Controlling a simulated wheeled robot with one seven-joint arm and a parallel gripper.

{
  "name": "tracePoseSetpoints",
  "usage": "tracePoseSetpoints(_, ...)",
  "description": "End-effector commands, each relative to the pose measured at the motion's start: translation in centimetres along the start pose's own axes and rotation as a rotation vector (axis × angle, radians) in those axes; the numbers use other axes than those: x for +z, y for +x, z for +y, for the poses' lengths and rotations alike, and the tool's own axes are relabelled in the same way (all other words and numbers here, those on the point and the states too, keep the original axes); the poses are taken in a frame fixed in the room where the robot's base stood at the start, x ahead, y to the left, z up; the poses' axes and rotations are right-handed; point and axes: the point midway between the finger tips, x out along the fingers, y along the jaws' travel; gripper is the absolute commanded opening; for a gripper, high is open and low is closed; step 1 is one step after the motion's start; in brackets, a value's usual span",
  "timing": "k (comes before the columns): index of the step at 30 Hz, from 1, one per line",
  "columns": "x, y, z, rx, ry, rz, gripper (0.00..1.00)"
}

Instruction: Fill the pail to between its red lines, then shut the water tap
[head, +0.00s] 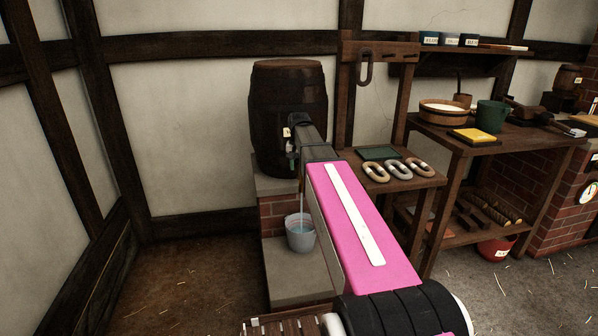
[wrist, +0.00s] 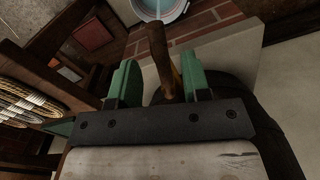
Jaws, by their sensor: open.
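The pail (head: 299,240) is small and pale grey, standing upright on a low stone step under the barrel, with bluish water inside. A thin stream of water (head: 303,196) runs down into it. I cannot make out the water level against the red lines. The dark wooden barrel (head: 289,85) stands behind; its tap is mostly hidden by my arm in the head view. In the wrist view, my gripper (wrist: 160,75) is open, its green fingers on either side of the brown tap handle (wrist: 158,55), nearer the right finger. The pail's rim (wrist: 184,12) shows at the top there.
Floor at left is clear.

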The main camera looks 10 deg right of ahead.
Motion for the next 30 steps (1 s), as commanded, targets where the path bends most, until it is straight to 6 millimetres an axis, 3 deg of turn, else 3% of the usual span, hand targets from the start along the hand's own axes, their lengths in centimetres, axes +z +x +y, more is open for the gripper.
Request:
tracePoseSetpoints(6, -0.1, -4.0, 0.0, -0.001, 0.000, 0.003, 0.44)
tracePoseSetpoints(13, -0.1, -7.0, 0.0, 0.000, 0.000, 0.001, 0.44)
tracePoseSetpoints(19, 0.0, -8.0, 0.0, 0.000, 0.000, 0.000, 0.44)
tracePoseSetpoints(30, 0.0, -8.1, 0.0, 0.000, 0.000, 0.000, 0.44)
